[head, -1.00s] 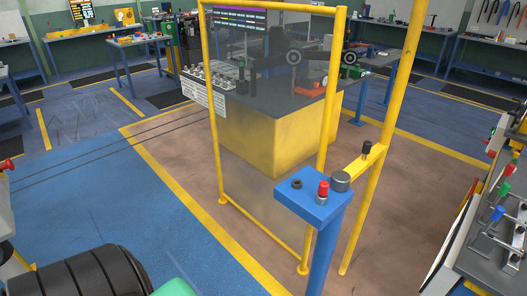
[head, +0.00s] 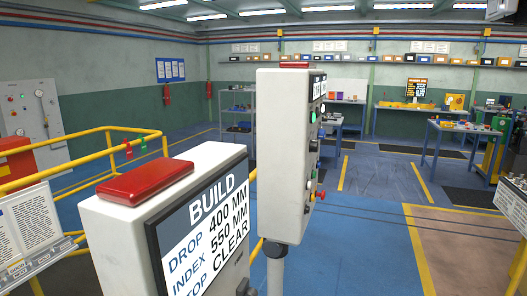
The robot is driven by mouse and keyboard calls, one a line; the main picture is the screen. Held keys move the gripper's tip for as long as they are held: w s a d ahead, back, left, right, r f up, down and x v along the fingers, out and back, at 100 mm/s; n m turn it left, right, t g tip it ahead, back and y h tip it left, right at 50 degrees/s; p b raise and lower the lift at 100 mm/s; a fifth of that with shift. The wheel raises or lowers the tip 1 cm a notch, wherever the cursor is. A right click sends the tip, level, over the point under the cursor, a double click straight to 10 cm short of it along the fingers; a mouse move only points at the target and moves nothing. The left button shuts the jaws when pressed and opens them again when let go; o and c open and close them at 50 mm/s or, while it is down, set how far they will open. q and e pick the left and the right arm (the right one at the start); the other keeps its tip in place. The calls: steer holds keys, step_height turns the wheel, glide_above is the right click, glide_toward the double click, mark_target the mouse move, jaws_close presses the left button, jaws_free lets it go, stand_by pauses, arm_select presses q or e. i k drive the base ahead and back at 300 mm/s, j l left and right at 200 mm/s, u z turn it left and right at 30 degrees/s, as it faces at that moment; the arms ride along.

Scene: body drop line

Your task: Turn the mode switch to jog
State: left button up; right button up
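A tall grey-white control box (head: 283,150) stands on a post in the middle of the head view, seen nearly edge-on. Its face turns to the right and carries a small display, a green button (head: 312,117), dark knobs and a red button (head: 320,194) low down. The face is too oblique to tell which control is the mode switch or how it is set. No jog label can be read. Neither of my grippers is in view.
A nearer white box (head: 130,220) with a red top lamp (head: 146,181) has a screen (head: 208,235) reading BUILD, DROP 400 MM, INDEX 550 MM. Yellow railings (head: 90,160) stand at left. Open blue floor (head: 365,245) lies right of the control box.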

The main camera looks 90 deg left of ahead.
mark_target(314, 145)
steer(key=u, duration=2.55)
steer(key=l, duration=0.35)
steer(key=k+l+u, duration=0.1)
steer(key=l, duration=0.3)
